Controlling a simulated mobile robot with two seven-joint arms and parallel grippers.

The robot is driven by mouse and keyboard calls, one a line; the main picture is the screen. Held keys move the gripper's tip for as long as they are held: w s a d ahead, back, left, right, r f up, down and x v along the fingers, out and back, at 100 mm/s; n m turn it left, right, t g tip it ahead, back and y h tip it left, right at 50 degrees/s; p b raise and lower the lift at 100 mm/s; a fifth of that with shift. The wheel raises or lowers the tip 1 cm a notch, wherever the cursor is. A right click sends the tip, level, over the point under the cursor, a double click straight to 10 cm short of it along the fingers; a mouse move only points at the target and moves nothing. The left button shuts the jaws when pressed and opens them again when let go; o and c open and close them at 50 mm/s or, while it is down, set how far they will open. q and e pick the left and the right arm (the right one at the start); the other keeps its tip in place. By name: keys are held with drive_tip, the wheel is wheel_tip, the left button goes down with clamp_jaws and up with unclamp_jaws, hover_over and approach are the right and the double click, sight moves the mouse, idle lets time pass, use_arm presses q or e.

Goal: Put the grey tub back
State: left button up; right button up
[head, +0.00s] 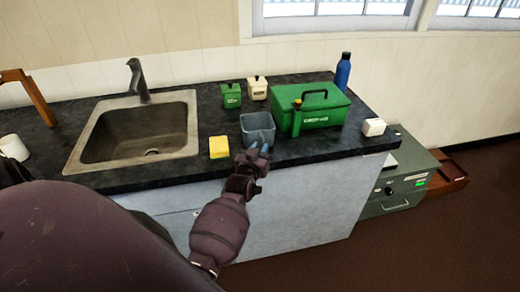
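The grey tub (257,124) stands upright on the dark counter, in front of and left of the green first-aid box. Its open top shows. My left gripper (259,148) is at the counter's front edge, just in front of the tub, and overlaps its lower front in the picture. The two bluish fingertips show a small gap with nothing seen between them. I cannot tell whether they touch the tub. My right gripper is not in view.
The green first-aid box (311,110) is close on the tub's right, and a yellow sponge (219,147) is on its left. Green (231,96) and cream (257,88) canisters stand behind. A blue bottle (343,72), white box (373,127) and sink (135,135) are farther off.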

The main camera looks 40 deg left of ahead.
use_arm(q)
drive_tip(key=shift+o, duration=1.3)
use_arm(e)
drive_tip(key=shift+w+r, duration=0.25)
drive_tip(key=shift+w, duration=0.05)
use_arm(q)
drive_tip(key=shift+r, duration=0.15)
drive_tip(key=shift+s+d+p, duration=0.1)
drive_tip(key=shift+s+p, duration=0.15)
drive_tip(key=shift+p, duration=0.05)
drive_tip(key=s+d+f+m+g+h+p, duration=0.1)
drive_tip(key=s+d+f+g, duration=0.1)
drive_tip(key=s, duration=0.7)
drive_tip(key=s+d+f+m+g+h+p, duration=0.2)
drive_tip(key=s+d+f, duration=0.2)
drive_tip(key=s, duration=0.5)
drive_tip(key=s+d+f+m+g+h+p, duration=0.1)
drive_tip(key=s+d+f+g+h, duration=0.1)
drive_tip(key=s+d, duration=0.4)
drive_tip(key=s, duration=0.2)
drive_tip(key=shift+s+f+p, duration=0.3)
drive_tip(key=shift+s+f, duration=0.1)
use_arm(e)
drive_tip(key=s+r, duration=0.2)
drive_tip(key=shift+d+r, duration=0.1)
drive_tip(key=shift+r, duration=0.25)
use_arm(q)
drive_tip(key=shift+w, duration=0.1)
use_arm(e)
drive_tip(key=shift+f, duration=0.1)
